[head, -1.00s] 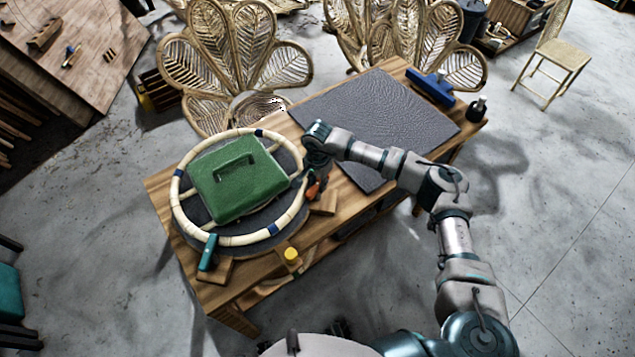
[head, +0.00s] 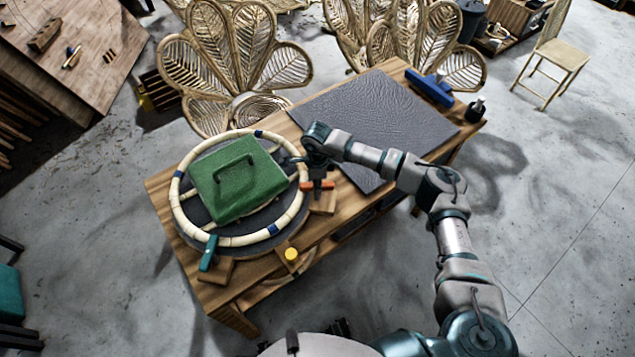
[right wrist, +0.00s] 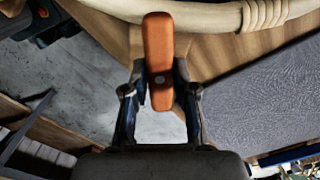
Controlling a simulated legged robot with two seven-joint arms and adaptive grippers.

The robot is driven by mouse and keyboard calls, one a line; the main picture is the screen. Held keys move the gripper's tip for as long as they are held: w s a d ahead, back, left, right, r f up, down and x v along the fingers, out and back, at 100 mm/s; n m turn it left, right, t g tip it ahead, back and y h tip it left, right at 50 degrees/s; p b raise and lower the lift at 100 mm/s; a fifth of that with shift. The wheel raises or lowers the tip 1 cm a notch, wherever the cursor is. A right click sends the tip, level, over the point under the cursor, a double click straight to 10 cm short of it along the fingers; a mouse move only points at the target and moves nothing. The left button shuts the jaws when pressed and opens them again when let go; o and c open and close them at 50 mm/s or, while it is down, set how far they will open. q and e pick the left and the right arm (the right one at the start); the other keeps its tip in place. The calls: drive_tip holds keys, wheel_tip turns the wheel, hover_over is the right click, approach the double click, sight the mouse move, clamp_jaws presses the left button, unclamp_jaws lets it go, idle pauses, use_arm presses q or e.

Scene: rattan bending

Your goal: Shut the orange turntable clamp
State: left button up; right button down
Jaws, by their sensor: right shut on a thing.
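The orange turntable clamp (head: 331,186) sits on a small wooden block at the right edge of the round turntable (head: 204,150). Its orange lever lies crosswise in the head view. My right gripper (head: 318,184) points down onto this lever and is shut on it. In the right wrist view the orange lever (right wrist: 158,35) stands between the two fingers of the gripper (right wrist: 160,80). The fingers hide the lever's lower sides. A pale rattan ring (head: 183,220) lies around a green block with a handle (head: 240,195) on the turntable. My left gripper is out of view.
A teal clamp (head: 208,254) and a yellow-knobbed part (head: 291,254) stand at the turntable's front edge. A grey mat (head: 375,110) covers the right of the wooden workbench (head: 165,185). A blue tool (head: 430,87) and a dark bottle (head: 476,108) are at its far right end.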

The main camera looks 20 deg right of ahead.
drive_tip(key=shift+m, duration=1.2)
drive_tip(key=c, duration=0.9)
unclamp_jaws()
wheel_tip(320, 180, up, 12)
drive_tip(key=shift+w, duration=0.1)
